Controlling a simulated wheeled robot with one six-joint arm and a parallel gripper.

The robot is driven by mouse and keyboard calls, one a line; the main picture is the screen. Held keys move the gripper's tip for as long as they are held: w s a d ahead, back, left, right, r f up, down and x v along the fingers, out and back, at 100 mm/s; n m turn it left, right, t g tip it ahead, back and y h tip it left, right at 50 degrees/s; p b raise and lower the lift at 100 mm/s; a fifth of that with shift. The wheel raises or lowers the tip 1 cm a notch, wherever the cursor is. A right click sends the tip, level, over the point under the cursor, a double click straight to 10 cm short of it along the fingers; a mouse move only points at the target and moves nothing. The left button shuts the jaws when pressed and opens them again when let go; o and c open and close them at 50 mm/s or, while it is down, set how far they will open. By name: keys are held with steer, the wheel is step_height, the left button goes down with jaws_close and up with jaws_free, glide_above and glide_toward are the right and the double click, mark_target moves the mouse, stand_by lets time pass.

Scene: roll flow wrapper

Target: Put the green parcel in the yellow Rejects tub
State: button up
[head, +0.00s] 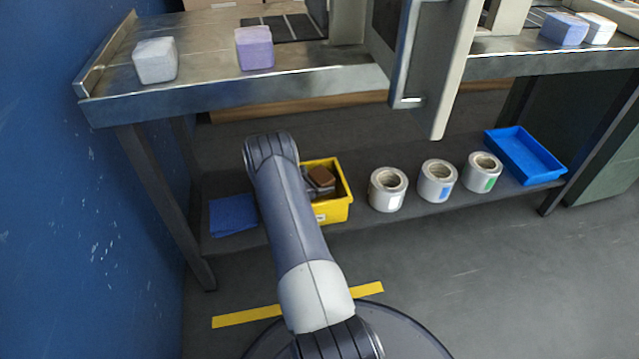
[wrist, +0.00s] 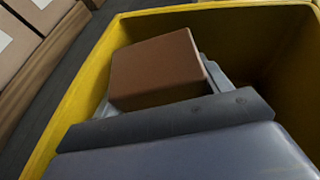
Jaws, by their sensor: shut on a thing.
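The yellow tub (head: 333,212) stands on the low shelf under the bench, partly hidden by my arm. In the wrist view its yellow wall (wrist: 68,110) surrounds my gripper (wrist: 207,84), whose fingers are partly hidden. My gripper is shut on a brown parcel (wrist: 155,70), which is inside the tub's opening and tilted. The brown parcel also shows in the head view (head: 321,176). I cannot tell whether it touches the tub floor. No parcel that looks green is in view; the held one looks brown.
On the bench are a white block (head: 155,61), a purple block (head: 254,48) and a blue block (head: 564,29). Right of the tub stand several film rolls (head: 388,190) and a blue tray (head: 525,157). A blue cloth (head: 233,215) lies left. The bench edge (head: 240,102) overhangs the shelf.

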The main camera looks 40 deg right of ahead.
mark_target(314, 181)
steer(key=o, duration=0.8)
steer(key=shift+s+a+f, duration=0.1)
steer(key=shift+s+f, duration=0.05)
steer(key=shift+f, duration=0.2)
steer(key=shift+o, duration=0.2)
steer(key=shift+r+p, duration=0.75)
steer(key=shift+p, duration=0.3)
steer(key=p+v, duration=0.2)
steer(key=v, duration=0.5)
steer(key=shift+a+r, duration=0.1)
steer(key=shift+a, duration=0.05)
